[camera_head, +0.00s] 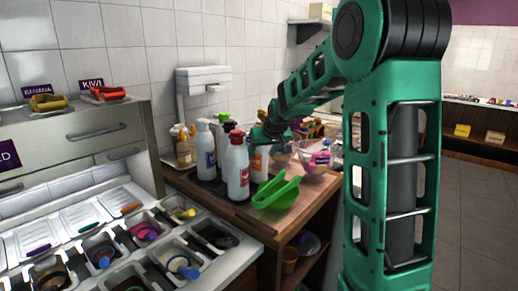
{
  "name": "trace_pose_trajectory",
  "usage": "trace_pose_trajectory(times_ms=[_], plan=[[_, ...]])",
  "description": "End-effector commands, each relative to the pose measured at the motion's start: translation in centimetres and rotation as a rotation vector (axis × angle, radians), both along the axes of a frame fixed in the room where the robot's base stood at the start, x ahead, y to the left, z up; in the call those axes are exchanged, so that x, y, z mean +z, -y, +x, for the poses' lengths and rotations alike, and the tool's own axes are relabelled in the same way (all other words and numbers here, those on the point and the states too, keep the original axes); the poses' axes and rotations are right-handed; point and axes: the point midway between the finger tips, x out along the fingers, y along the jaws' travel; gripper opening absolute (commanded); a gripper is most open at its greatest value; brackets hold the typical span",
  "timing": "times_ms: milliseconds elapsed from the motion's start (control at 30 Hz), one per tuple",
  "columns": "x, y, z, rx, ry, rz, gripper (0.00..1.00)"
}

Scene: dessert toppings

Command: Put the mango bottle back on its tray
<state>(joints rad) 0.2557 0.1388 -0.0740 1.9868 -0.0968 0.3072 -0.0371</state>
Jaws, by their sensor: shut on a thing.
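Several white pump bottles stand on the wooden counter (292,215). An orange-labelled bottle (259,165), which I take for the mango bottle, is at the end of my arm, partly hidden behind a red-labelled bottle (237,173). My gripper (262,137) is at its upper part and shut on it; the fingers are small and hard to make out. A blue-labelled bottle (205,150) stands to the left. A dark tray (207,184) shows under the left bottles. I cannot tell whether the orange-labelled bottle touches the counter.
A clear bowl with pink contents (316,160) stands to the right. Topping tubs (145,228) fill the left front. A white wall dispenser (204,80) hangs behind.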

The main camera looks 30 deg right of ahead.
Motion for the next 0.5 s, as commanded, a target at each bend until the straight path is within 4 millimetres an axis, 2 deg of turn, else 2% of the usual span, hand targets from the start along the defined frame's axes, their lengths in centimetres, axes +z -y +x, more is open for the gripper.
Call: trace_pose_trajectory(times_ms=[100, 267, 300, 333, 500], plan=[[-0.67, 0.03, 0.07, 0.0, 0.005, -0.001, 0.37], [-0.69, 0.03, 0.09, 0.0, 0.007, -0.002, 0.37], [-0.98, 0.0, -0.03, 0.0, 0.0, 0.0, 0.62], [-0.98, 0.0, -0.03, 0.0, 0.0, 0.0, 0.68], [-0.95, -0.01, -0.03, 0.0, 0.0, 0.0, 0.68]])
